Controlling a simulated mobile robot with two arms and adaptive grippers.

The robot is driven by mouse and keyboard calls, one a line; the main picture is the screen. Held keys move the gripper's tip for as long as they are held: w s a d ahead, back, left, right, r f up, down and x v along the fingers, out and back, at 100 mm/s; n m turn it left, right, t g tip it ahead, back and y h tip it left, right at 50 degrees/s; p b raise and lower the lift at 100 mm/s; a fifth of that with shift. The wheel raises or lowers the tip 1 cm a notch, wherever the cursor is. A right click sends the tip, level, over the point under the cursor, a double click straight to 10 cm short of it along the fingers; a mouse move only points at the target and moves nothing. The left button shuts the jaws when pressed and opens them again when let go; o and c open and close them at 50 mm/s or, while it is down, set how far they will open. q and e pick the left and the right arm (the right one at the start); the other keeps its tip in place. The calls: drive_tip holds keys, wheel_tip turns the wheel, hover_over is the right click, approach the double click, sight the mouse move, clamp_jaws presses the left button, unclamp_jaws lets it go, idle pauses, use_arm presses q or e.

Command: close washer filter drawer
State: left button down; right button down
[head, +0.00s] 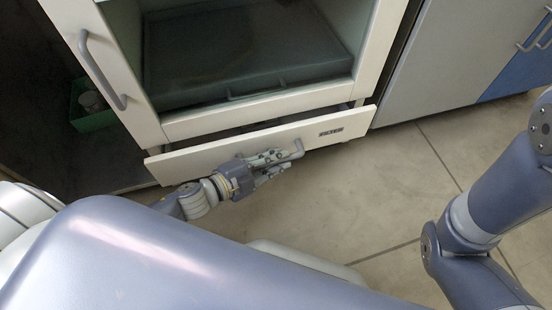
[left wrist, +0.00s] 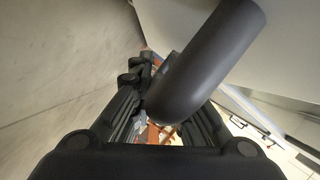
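The drawer (head: 190,164) is the low cream front under the cabinet's glass-fronted chamber. It stands a little out, with a dark gap above it. Its grey bar handle (head: 298,148) shows at the right end; the rest is hidden by my left gripper. My left gripper (head: 284,163) lies along the drawer front at the handle. In the left wrist view the thick, bent handle (left wrist: 205,60) crosses over the black fingers (left wrist: 165,108), which stand apart with a gap between them. Whether they touch the bar is unclear. My right gripper is out of view.
The cream cabinet (head: 152,128) has an upright handle (head: 104,72) at left. A green bin (head: 92,118) stands in the dark space left of it. A grey cabinet (head: 432,70) stands at right. The tiled floor (head: 370,190) before the drawer is clear.

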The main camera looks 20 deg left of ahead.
sight(269, 147)
use_arm(q)
drive_tip(key=w+a, duration=0.1)
drive_tip(key=w+a+p, duration=0.1)
drive_tip(key=w, duration=0.1)
drive_tip(key=shift+a+r, duration=0.1)
drive_tip(key=shift+w+a, duration=0.3)
drive_tip(key=shift+w, duration=0.05)
drive_tip(key=c, duration=1.8)
unclamp_jaws()
drive_tip(key=shift+c, duration=0.2)
drive_tip(key=shift+s, duration=0.1)
drive_tip(key=v, duration=1.1)
drive_tip(key=shift+s+a, duration=0.25)
drive_tip(key=shift+r, duration=0.15)
